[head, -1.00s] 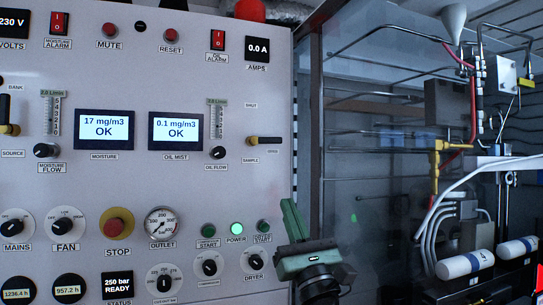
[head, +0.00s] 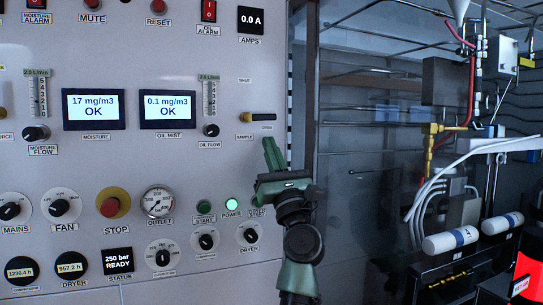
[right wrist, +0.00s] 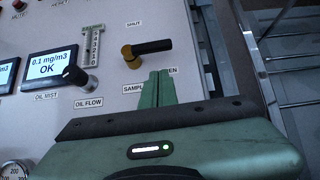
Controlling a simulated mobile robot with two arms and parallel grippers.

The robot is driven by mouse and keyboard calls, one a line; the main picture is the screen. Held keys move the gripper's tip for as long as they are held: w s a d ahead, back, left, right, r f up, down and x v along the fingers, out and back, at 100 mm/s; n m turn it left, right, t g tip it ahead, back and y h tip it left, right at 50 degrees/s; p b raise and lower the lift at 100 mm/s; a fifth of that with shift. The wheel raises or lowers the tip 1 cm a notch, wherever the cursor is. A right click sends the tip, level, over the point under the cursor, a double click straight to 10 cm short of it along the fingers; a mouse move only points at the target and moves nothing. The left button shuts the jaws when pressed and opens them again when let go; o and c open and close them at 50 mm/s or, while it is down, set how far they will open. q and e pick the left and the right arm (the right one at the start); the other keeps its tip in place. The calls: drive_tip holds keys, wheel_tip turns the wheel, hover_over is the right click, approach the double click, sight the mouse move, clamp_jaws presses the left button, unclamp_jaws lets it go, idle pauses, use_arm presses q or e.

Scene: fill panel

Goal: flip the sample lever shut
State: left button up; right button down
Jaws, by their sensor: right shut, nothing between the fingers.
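The sample lever (head: 262,117) is a short black handle on a brass hub, on the panel's right part. It lies about level, pointing right toward the OPEN label, with SHUT printed above. In the right wrist view the lever (right wrist: 152,47) shows whole, hub at left. My right gripper (head: 268,145) is green, its fingers together and empty, pointing up just below the lever's handle. In the right wrist view its fingertips (right wrist: 158,74) are just below the handle, with a small gap visible in the picture; depth is hard to judge. My left gripper is not in view.
The oil flow knob (head: 211,130) and oil mist display (head: 168,110) are left of the lever. Lit and unlit buttons, including the power light (head: 232,204), are below. The panel's right edge is close by, with pipes and white cylinders (head: 450,240) beyond.

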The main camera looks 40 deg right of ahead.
sight(261, 117)
use_arm(q)
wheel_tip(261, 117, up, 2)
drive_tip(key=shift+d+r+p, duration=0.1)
drive_tip(key=shift+p, duration=0.55)
use_arm(e)
drive_tip(key=r, duration=0.3)
drive_tip(key=shift+s+a+r, duration=0.15)
drive_tip(key=shift+a+r, duration=0.05)
drive_tip(key=shift+d, duration=0.1)
drive_tip(key=shift+d+r+n+y, duration=0.1)
drive_tip(key=shift+r+n+y, duration=0.1)
drive_tip(key=shift+n+y, duration=0.75)
drive_tip(key=shift+d+r+n+y, duration=0.1)
drive_tip(key=shift+r+n+y, duration=0.05)
drive_tip(key=shift+n+y, duration=0.75)
drive_tip(key=shift+r, duration=0.1)
use_arm(q)
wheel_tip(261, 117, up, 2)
drive_tip(key=shift+p, duration=1)
use_arm(e)
drive_tip(key=shift+s+d+r+t, duration=0.1)
drive_tip(key=shift+d+r+t, duration=0.05)
drive_tip(key=shift+r, duration=0.3)
drive_tip(key=shift+s+d+r+t, duration=0.1)
drive_tip(key=shift+d+r+t, duration=0.05)
drive_tip(key=shift+r, duration=0.3)
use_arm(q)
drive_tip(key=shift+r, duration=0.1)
use_arm(e)
drive_tip(key=shift+w+d, duration=0.1)
